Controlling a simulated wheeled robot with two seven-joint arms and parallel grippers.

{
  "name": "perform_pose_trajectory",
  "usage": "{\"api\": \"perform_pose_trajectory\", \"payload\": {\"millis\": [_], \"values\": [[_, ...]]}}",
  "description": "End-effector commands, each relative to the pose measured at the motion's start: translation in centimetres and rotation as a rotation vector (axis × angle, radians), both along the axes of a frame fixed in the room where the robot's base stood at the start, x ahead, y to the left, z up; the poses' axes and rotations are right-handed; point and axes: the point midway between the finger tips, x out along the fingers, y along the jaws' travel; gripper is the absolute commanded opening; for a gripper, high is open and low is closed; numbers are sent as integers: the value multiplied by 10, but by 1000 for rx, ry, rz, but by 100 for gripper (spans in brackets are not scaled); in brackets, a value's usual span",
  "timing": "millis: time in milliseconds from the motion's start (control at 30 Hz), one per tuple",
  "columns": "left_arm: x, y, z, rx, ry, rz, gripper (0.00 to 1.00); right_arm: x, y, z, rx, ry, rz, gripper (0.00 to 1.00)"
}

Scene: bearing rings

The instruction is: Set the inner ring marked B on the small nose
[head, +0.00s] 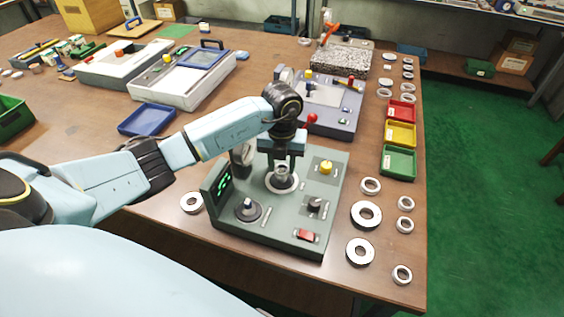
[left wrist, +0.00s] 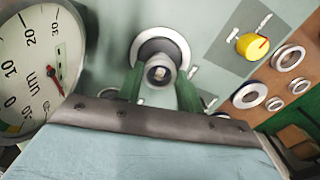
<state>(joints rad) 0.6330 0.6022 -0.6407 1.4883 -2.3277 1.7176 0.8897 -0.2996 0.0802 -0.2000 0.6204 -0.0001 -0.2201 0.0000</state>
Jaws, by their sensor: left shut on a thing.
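My left gripper (head: 283,166) is shut on a small metal ring (head: 281,170), which also shows between its green fingers in the left wrist view (left wrist: 159,73). The ring is at a nose with a pale round base (head: 281,184) on the grey-green gauge machine (head: 290,225). The ring seems to surround the nose tip, but I cannot tell how far down it sits. No letter on it is legible. A second nose (head: 247,208) with a dark round base stands at the machine's front left, clear of the gripper. My right gripper is not in view.
A dial gauge (left wrist: 35,65) stands close beside my gripper. A yellow knob (head: 326,167) and a red switch (head: 306,236) are on the machine. Several loose rings (head: 366,214) lie to its right, near the table edge. Red, yellow and green bins (head: 398,162) stand behind them.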

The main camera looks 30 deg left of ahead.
Motion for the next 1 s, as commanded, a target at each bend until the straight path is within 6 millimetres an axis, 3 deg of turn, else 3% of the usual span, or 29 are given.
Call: {"api": "perform_pose_trajectory", "payload": {"millis": [933,967,1000], "values": [[0,0,-29,0,-1,0,13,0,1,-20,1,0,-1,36],[0,0,-29,0,-1,0,38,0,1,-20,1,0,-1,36],[0,0,-28,0,-1,0,43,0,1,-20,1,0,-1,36]]}}
